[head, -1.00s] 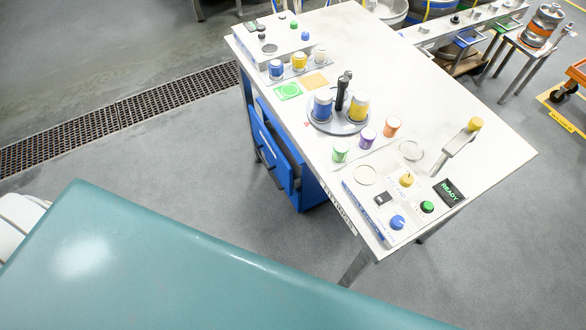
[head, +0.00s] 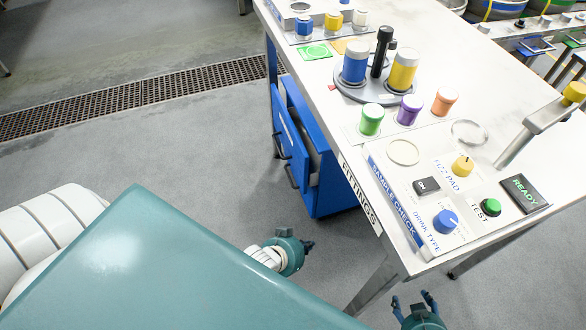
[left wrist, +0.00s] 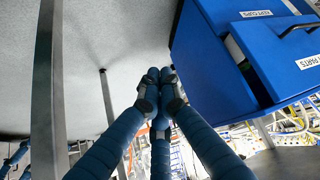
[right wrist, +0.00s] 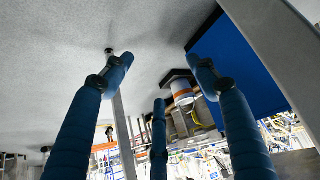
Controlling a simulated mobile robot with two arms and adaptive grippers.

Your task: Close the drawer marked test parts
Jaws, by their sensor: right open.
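The blue drawer cabinet (head: 335,175) stands under the near-left side of the table, with a drawer (head: 302,150) pulled out on its left. In the left wrist view a blue drawer front (left wrist: 285,65) at the right carries a label partly reading "PARTS"; its first word is cut off. My left gripper (head: 306,246) is below the cabinet in the head view, apart from it. Its fingertips meet with nothing between them in the left wrist view (left wrist: 160,78). My right gripper (head: 414,298) is open and empty near the table's front leg; its fingers are spread (right wrist: 160,75).
The white table (head: 440,110) holds cans, a round stand and a control panel (head: 450,190). A table leg (head: 378,285) stands between my two grippers in the head view. Another label (left wrist: 256,14) is on the cabinet. The floor left of the cabinet is clear.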

